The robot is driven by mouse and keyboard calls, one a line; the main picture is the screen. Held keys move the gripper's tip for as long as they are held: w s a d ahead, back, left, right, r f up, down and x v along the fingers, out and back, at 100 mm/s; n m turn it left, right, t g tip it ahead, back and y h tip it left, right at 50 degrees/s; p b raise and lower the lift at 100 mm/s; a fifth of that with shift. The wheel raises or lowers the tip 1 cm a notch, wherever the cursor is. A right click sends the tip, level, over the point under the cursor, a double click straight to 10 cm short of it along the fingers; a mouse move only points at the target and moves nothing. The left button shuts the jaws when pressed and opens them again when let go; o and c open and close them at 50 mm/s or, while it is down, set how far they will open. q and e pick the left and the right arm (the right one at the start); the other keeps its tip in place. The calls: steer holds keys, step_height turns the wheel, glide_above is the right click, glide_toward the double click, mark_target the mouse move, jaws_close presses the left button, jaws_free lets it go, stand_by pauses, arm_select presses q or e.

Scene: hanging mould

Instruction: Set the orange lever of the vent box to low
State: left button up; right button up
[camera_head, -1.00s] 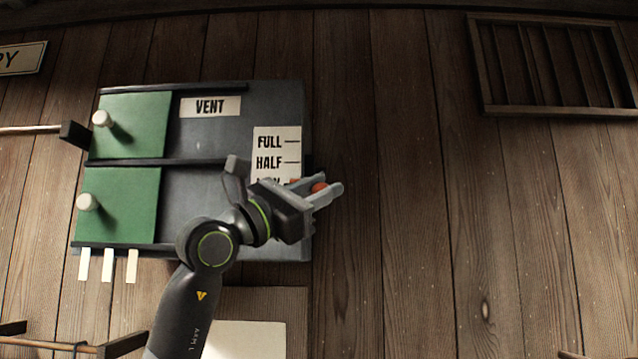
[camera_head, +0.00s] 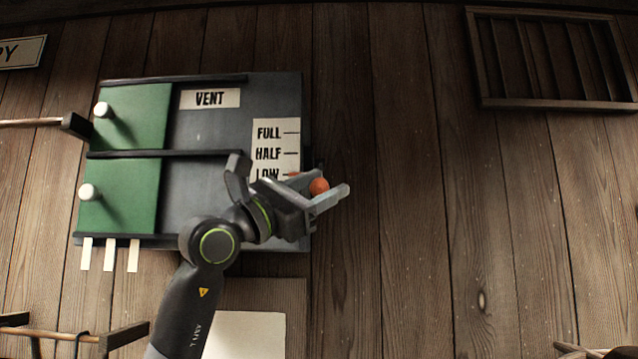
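The vent box (camera_head: 200,125) is a dark grey panel on the plank wall, labelled VENT. A white scale (camera_head: 274,144) on its right side reads FULL, HALF and LOW from top to bottom. The orange lever's round knob (camera_head: 319,186) shows at the panel's right edge, beside and slightly below the LOW mark. A bit of its orange stem shows by that mark; the rest is hidden behind my gripper. My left gripper (camera_head: 334,182) has its fingers apart on either side of the knob, with a gap showing. I cannot tell whether a finger touches it. My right gripper is not in view.
Two green sliding panels (camera_head: 135,115) with white knobs fill the box's left side. White strips (camera_head: 109,255) hang below it. A wooden peg rail (camera_head: 75,337) is at the lower left, a slatted frame (camera_head: 555,58) at the upper right. The wall right of the box is bare.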

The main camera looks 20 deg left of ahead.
arm_select(q)
steer(key=shift+w+a+f, duration=0.15)
steer(key=shift+w+a, duration=0.1)
steer(key=shift+w, duration=0.05)
steer(key=shift+s+a+f+b, duration=0.2)
steer(key=shift+f+b, duration=0.1)
steer(key=shift+f, duration=0.05)
steer(key=b+v, duration=0.7)
steer(key=v, duration=0.9)
steer(key=shift+s+r, duration=0.2)
steer(key=shift+s, duration=0.3)
steer(key=shift+a, duration=0.1)
